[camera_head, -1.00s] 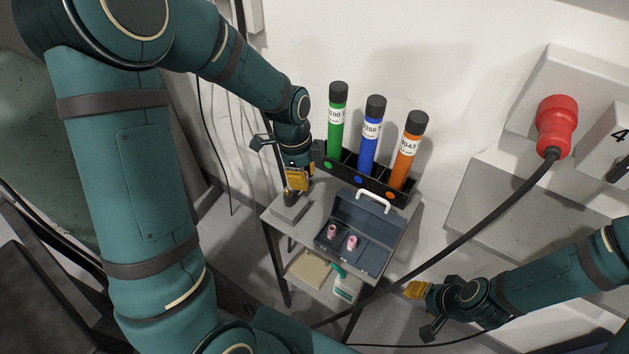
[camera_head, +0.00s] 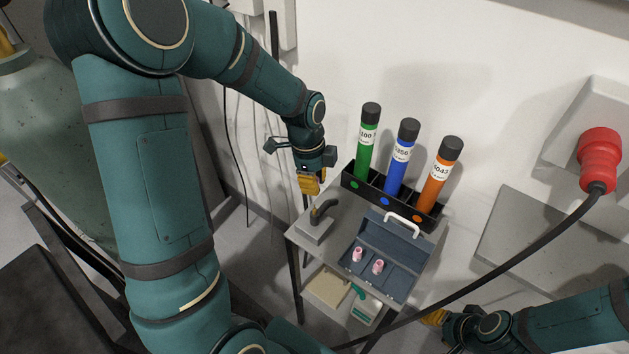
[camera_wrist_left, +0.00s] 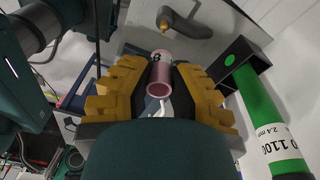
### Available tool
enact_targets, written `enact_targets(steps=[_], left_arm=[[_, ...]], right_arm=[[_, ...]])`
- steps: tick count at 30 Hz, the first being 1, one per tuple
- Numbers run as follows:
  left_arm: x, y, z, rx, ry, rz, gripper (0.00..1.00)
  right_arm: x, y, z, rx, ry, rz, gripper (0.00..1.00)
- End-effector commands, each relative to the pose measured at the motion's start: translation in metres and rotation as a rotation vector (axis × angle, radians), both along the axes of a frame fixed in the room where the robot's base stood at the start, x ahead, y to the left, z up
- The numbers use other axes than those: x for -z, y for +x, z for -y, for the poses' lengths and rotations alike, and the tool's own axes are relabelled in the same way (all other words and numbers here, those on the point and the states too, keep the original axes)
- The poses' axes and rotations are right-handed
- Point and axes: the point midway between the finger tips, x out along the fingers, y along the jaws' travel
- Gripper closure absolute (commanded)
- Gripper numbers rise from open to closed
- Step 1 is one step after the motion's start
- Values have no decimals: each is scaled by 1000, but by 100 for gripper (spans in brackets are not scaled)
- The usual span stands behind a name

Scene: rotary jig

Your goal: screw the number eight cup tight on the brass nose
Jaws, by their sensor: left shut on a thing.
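My left gripper (camera_head: 309,185) is shut on a pink cup (camera_wrist_left: 160,77), which shows between the yellow fingers in the left wrist view. A dark mark that looks like an 8 is on the cup's far end, and its open near end faces the camera. The brass nose (camera_wrist_left: 163,22) is the tip of a dark bent neck (camera_head: 325,207) on a grey block (camera_head: 314,231). The nose is bare, and the cup is apart from it. My right gripper (camera_head: 434,317) is at the lower right, away from the stand; its finger opening is unclear.
A blue-grey open case (camera_head: 398,240) on the stand holds two pink cups (camera_head: 357,254) (camera_head: 378,267). A black rack (camera_head: 428,221) with green, blue and orange tubes stands behind. A black cable (camera_head: 500,262) with a red plug (camera_head: 600,160) crosses at the right.

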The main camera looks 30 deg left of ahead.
Motion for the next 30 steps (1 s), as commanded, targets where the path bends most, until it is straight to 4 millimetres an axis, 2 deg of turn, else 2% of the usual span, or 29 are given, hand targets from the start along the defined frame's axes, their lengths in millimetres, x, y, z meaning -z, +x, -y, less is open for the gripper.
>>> enact_targets(steps=[30], left_arm=[[60,0,0,2,3,3,100]], right_arm=[[51,1,-2,5,-7,0,53]])
